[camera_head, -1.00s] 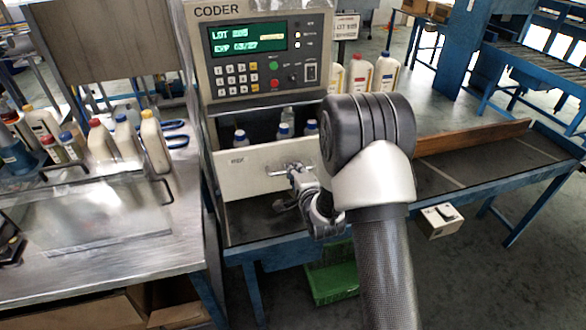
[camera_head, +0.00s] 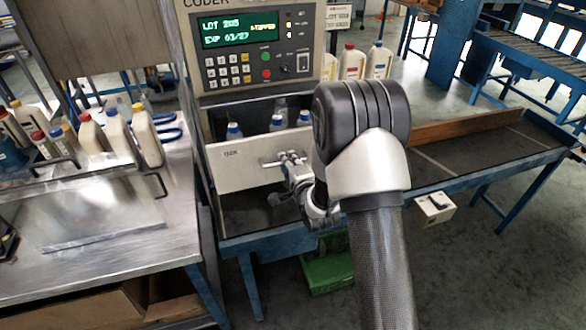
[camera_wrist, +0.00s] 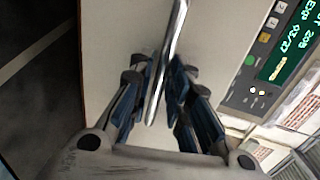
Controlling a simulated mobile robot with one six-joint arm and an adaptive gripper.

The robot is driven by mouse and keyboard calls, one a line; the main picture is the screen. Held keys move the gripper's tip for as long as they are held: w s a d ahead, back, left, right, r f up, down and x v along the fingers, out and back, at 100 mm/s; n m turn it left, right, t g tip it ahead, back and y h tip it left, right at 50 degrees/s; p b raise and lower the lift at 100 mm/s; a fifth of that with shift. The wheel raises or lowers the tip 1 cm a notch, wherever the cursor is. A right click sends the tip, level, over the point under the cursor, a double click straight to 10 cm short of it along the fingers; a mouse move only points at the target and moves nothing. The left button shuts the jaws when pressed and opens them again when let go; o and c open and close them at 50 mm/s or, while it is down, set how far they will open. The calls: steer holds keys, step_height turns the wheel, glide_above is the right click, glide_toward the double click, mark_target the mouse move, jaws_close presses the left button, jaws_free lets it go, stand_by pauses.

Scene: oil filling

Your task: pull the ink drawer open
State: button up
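The ink drawer (camera_head: 232,171) is the pale front panel under the coder (camera_head: 247,75). It stands open, and blue-capped bottles (camera_head: 277,123) show inside behind the front. Its metal bar handle (camera_head: 270,163) sticks out from the front. My gripper (camera_head: 295,160) is at the right part of this handle, partly hidden by my own wrist in the head view. In the wrist view the handle bar (camera_wrist: 170,60) runs between the finger pads of my gripper (camera_wrist: 163,85), which are closed in on it from both sides.
A metal table (camera_head: 110,230) with several bottles and a clear cover stands close on the left. A blue-framed bench (camera_head: 480,160) with a brown board runs to the right. A green crate (camera_head: 328,272) lies on the floor below.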

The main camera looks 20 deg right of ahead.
steer(key=v, duration=1.1)
steer(key=shift+s, duration=0.2)
steer(key=s+a+r+n+g, duration=0.2)
steer(key=s+r+n+g, duration=0.35)
steer(key=r+n, duration=0.3)
steer(key=s+a+r+n+g, duration=0.2)
steer(key=s+n, duration=0.2)
steer(key=s, duration=0.8)
steer(key=s+a+r+n+g, duration=0.1)
steer(key=s+r+n+g, duration=0.2)
steer(key=s, duration=0.9)
steer(key=shift+s+a+n, duration=0.15)
steer(key=shift+a+n, duration=0.25)
steer(key=shift+n, duration=0.85)
